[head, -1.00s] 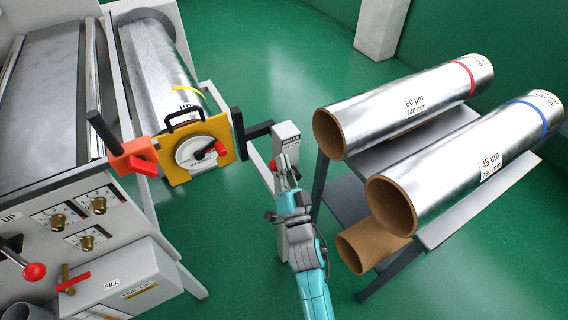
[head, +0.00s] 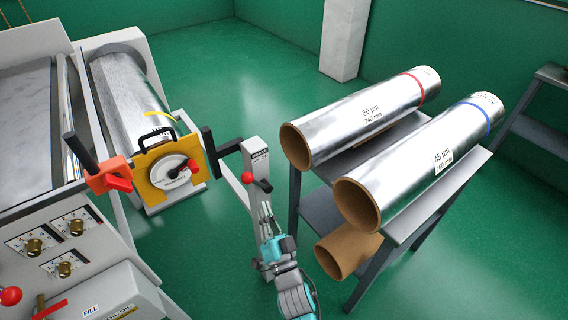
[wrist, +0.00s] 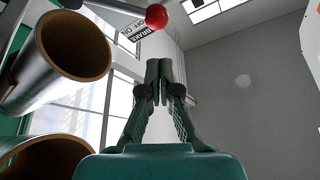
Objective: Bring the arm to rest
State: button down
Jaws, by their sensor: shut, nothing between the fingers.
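The red knob (head: 247,177) of the brake lever is just above and left of the fingertips, with a small gap. The knob also shows at the top of the wrist view (wrist: 156,16), beyond the fingertips. The teal arm comes up from the bottom edge.
The brake post (head: 255,153) stands beside the machine with its yellow dial plate (head: 155,182). Two foil rolls (head: 372,112) (head: 430,160) lie on the rack (head: 422,212) at right, with a brown tube (head: 338,256) lower down. Green floor is clear behind.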

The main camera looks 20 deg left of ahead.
jog(key=s+d+f+h, duration=0.45)
jog(key=s+d, duration=0.35)
jog(key=d, duration=0.3)
jog(key=s+d+f+h, duration=0.3)
jog(key=s+d+f, duration=0.2)
jog(key=s+d, duration=0.5)
jog(key=s+d+r+g+h, duration=0.1)
jog(key=s+d+r+h, duration=0.2)
jog(key=s+d, duration=0.4)
jog(key=s+d+r+g+h, duration=0.1)
jog(key=s+d+r+h, duration=0.2)
jog(key=s+d, duration=0.4)
jog(key=s+r, duration=0.1)
jog(key=s, duration=0.6)
jog(key=shift+d+m+g, duration=0.3)
jog(key=shift+d+g, duration=0.05)
jog(key=shift+g, duration=0.05)
jog(key=shift+s+r, duration=0.1)
